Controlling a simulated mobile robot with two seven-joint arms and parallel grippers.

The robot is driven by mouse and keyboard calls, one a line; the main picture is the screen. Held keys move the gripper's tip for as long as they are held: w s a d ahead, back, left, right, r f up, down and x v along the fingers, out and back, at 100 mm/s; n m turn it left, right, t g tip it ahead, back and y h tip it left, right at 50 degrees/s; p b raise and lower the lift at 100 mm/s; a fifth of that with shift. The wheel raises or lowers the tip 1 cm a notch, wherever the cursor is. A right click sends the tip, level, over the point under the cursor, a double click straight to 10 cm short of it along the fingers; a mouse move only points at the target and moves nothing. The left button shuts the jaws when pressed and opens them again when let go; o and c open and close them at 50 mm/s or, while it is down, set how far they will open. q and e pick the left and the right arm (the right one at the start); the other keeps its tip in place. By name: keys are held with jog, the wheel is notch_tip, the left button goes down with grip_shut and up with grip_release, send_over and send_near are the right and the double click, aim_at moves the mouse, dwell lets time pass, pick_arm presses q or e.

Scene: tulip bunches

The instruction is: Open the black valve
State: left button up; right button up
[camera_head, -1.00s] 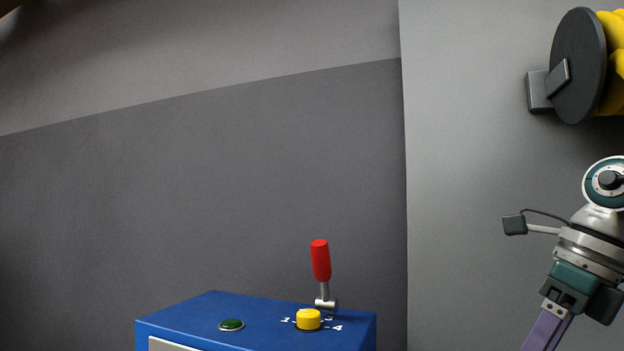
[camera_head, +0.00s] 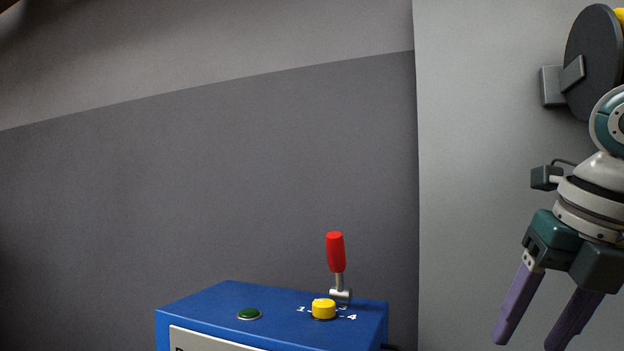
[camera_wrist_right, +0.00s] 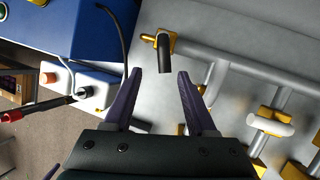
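A short black handle (camera_wrist_right: 165,57) on a yellow fitting shows at the top centre of the right wrist view and looks like the black valve. It is attached at grey pipework (camera_wrist_right: 215,50). My right gripper (camera_wrist_right: 160,73) is open, with its two purple fingers apart and nothing between them. The handle appears just beyond the fingertips, between them in the picture; contact cannot be told. In the head view my right gripper (camera_head: 530,341) points down at the lower right. A small purple piece at the lower left of the right wrist view may be a left gripper finger.
A blue box (camera_head: 270,312) stands at the bottom of the head view with a red lever (camera_head: 336,252), a yellow knob (camera_head: 323,308) and a green button (camera_head: 249,314). A dark disc (camera_head: 590,65) is at upper right. Other yellow-fitted pipes (camera_wrist_right: 270,123) lie to the right in the wrist view.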

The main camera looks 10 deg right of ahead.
pick_arm(q)
notch_tip(320, 180, up, 8)
jog(key=p, duration=0.7)
jog(key=shift+p, duration=0.4)
pick_arm(e)
jog(key=s+a+r+n+y, duration=0.1)
jog(key=a+r+y, duration=0.4)
jog(key=a, duration=0.5)
jog(key=s+a+r+n+y, duration=0.2)
jog(key=a+r+y, duration=0.4)
jog(key=a+r, duration=0.3)
jog(key=shift+s+a+r+n+t, duration=0.2)
jog(key=shift+s+a+n+t, duration=0.15)
jog(key=shift+a, duration=0.35)
pick_arm(q)
jog(key=shift+f, duration=0.1)
